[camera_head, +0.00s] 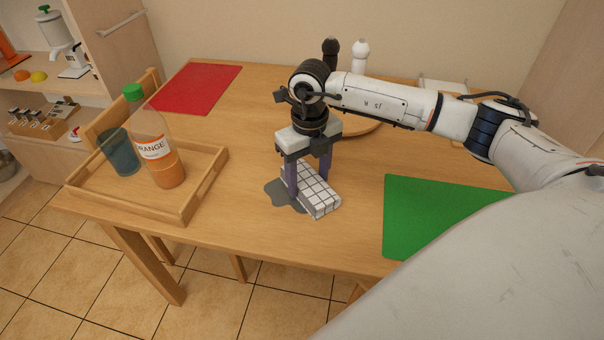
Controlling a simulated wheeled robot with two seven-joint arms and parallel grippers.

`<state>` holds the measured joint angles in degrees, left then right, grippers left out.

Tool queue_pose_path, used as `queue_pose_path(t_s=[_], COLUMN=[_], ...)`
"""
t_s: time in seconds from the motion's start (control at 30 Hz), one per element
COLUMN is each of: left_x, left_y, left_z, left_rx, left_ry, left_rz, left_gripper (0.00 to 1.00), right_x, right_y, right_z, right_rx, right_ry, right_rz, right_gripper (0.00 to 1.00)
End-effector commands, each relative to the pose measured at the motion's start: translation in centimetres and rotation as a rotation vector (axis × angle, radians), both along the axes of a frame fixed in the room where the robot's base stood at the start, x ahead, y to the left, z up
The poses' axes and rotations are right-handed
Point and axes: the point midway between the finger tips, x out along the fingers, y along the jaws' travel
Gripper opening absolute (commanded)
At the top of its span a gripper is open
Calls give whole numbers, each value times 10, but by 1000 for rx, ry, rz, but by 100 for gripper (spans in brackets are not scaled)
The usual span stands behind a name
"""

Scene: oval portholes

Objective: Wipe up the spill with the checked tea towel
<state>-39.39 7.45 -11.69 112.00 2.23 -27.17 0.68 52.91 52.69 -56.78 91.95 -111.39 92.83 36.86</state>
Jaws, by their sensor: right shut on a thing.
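The checked tea towel (318,196) is a folded white block with dark grid lines, near the front edge of the wooden table. My right gripper (307,184) points down from above and is shut on the towel, with its purple fingers on either side. The spill (281,194) is a flat grey patch on the table to the left of the towel. The towel and fingers cover part of the spill's right side, and the towel appears to rest on or just above the table. My left gripper is not in view.
A wooden tray (187,206) at left holds an orange juice bottle (167,171) and a blue cup (119,153). A green mat (436,212) lies to the right, a red mat (201,86) at back left. A round board (358,131) and two shakers (361,54) are behind my arm.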

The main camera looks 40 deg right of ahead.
Motion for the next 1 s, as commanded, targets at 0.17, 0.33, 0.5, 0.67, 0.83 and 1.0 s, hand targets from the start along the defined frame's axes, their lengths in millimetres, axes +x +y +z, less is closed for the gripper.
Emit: queue_pose_path(t_s=[0.17, 0.33, 0.5, 0.67, 0.83, 1.0], left_x=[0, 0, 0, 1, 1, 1], left_y=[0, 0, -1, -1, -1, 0], left_z=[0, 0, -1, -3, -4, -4], left_rx=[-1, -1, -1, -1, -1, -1], left_ry=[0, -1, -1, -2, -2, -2], left_rz=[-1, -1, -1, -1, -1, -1], left_gripper=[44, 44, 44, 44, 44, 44], right_x=[-8, -7, 3, 11, 18, 21], right_y=[-11, -8, 4, 17, 27, 30], right_z=[-1, -2, -2, -3, -3, -3], right_rx=[0, 2, 2, 3, 2, 2], right_ry=[0, 0, -1, -1, 0, 0], right_rz=[-1, 2, 2, 2, 2, 1], right_gripper=[38, 38, 38, 38, 38, 38])
